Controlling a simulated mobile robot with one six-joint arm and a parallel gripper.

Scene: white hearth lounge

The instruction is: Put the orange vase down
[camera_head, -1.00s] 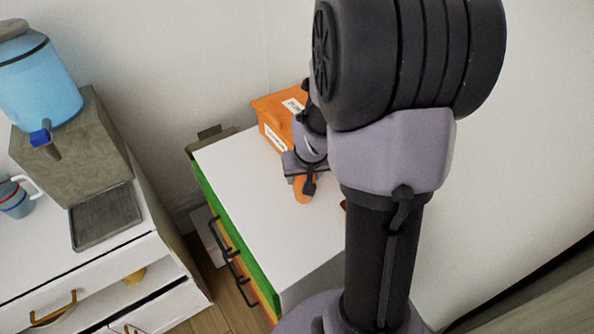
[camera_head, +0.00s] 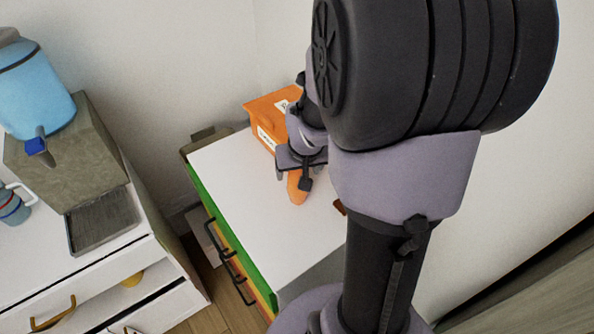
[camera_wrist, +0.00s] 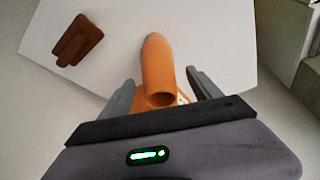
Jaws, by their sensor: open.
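The orange vase (camera_head: 297,188) is on the white top (camera_head: 235,190) of a cabinet with green and orange drawer fronts. In the wrist view the vase (camera_wrist: 157,66) lies between my two fingers, its round mouth toward the camera. My gripper (camera_wrist: 160,76) is open, with a gap showing on each side of the vase. In the head view my gripper (camera_head: 301,168) is just above and around the vase's upper part, hiding it there.
An orange box (camera_head: 262,120) with white labels stands behind my gripper. A brown object (camera_wrist: 78,41) lies on the white top, mostly hidden by my arm in the head view. The top's front left is clear.

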